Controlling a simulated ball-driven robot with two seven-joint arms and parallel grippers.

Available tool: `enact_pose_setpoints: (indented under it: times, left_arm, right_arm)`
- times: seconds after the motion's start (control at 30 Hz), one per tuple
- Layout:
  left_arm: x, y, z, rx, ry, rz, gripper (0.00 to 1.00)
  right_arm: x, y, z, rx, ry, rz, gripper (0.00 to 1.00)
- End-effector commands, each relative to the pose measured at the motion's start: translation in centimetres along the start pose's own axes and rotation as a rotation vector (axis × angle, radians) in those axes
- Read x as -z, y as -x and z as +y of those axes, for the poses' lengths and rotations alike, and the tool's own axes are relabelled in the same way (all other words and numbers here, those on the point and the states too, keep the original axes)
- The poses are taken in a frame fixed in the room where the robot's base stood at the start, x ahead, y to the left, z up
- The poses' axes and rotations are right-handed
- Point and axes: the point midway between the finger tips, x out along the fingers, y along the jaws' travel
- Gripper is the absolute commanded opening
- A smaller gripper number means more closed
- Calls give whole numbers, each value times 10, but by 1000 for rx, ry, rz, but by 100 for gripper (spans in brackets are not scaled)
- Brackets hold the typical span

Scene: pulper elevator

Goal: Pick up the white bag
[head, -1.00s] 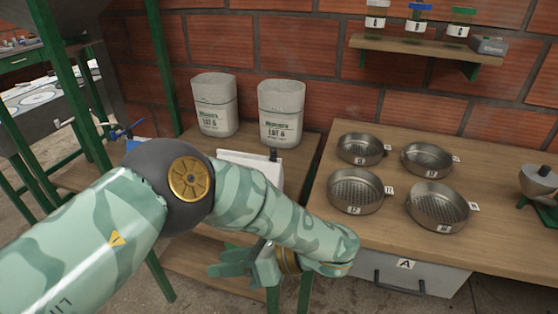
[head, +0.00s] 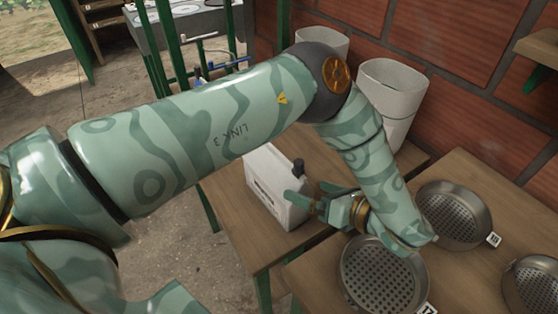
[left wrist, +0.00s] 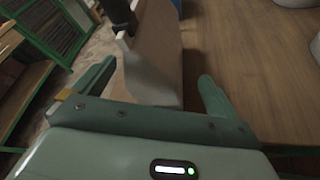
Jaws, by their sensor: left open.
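Two whitish, open-topped bags stand upright at the back of the wooden table against the brick wall. The nearer bag (head: 393,92) is partly behind my left forearm, and the farther bag (head: 322,43) is mostly hidden behind my elbow. A white box-like thing (head: 274,190) with a black knob stands in front of them. My left gripper (head: 312,194) is open beside its right side, low over the table. In the left wrist view the white thing (left wrist: 148,75) shows beyond and between the spread fingers (left wrist: 155,88); contact cannot be told. My right gripper is out of view.
Round metal sieves, one (head: 455,214) at the right and one (head: 385,278) under my left wrist, lie on the right-hand table. A green frame post (head: 168,45) stands behind my left upper arm. Open floor lies left of the table.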

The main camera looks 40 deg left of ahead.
Motion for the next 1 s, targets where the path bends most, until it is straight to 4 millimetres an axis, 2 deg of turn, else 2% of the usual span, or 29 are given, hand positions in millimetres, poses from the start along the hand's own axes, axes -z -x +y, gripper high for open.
enact_pose_setpoints:
  times: [0.3,0.57,0.6,0.8,0.83,1.0]
  left_arm:
    - [1,-47,0,-2,-2,1,97]
    - [-1,-51,1,1,0,0,97]
    - [-1,-51,1,1,0,0,95]
    - [-1,-51,1,1,0,0,39]
    - [0,-51,1,1,0,0,33]
    - [-1,-51,1,0,1,-1,32]
  right_arm:
    - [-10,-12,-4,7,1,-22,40]
    - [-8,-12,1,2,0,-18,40]
    - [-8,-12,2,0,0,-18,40]
    - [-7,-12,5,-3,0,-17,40]
    - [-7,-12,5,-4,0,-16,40]
    - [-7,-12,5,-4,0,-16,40]
